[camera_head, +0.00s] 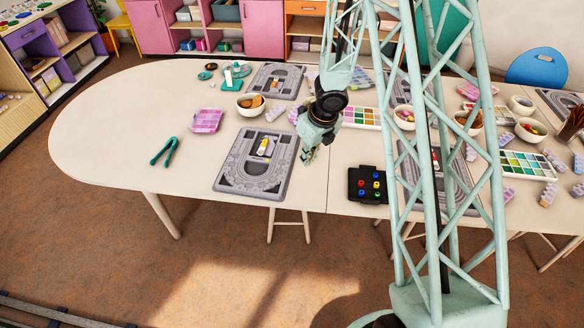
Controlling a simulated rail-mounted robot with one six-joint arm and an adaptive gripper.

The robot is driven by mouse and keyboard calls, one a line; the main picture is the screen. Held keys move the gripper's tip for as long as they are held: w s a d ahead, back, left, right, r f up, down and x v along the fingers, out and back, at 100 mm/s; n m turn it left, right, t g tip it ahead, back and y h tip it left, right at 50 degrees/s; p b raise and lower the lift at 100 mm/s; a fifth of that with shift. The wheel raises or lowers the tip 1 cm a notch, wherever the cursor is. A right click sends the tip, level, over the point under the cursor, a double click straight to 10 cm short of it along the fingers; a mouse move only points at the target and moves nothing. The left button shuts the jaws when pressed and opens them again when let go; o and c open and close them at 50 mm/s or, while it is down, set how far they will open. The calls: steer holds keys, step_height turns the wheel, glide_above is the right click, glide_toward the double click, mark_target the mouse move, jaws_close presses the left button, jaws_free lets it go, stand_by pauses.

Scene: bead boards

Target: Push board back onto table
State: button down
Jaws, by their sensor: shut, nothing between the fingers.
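A grey bead board (228,172) lies at the front of the table (110,140), its near edge at about the table's front edge. I cannot tell how far it overhangs. A yellow and white item (264,147) sits on it. My gripper (308,158) points down, shut and empty, just right of this board; I cannot tell whether it touches. Another grey board (462,190) lies near the front edge on the right, partly hidden by my arm. A third grey board (263,80) lies farther back.
A black tray with colored pegs (367,185) stands right of my gripper. Green tongs (164,151), a pink tray (207,121) and a bowl (250,105) are on the left. Paint palettes (526,165) and bowls crowd the right. The table's far left is clear.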

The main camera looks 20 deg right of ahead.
mark_target(292, 168)
steer(key=shift+f, duration=0.15)
stand_by(0.4)
steer(key=shift+b+x, duration=3)
steer(key=shift+x, duration=2.05)
steer(key=shift+w+r+p, duration=0.25)
steer(key=shift+r+p, duration=0.1)
steer(key=shift+p, duration=0.15)
steer(key=shift+w+a+f+p, duration=0.1)
steer(key=shift+w+a+p, duration=0.2)
steer(key=shift+w+p, duration=0.5)
steer(key=shift+w+a+p, duration=0.3)
steer(key=shift+w+p, duration=0.35)
steer(key=shift+w, duration=0.1)
steer(key=shift+w, duration=0.15)
steer(key=shift+w+a+p, duration=0.3)
steer(key=shift+w+p, duration=0.4)
steer(key=shift+p, duration=0.25)
steer(key=shift+w+a, duration=0.1)
steer(key=shift+w, duration=0.05)
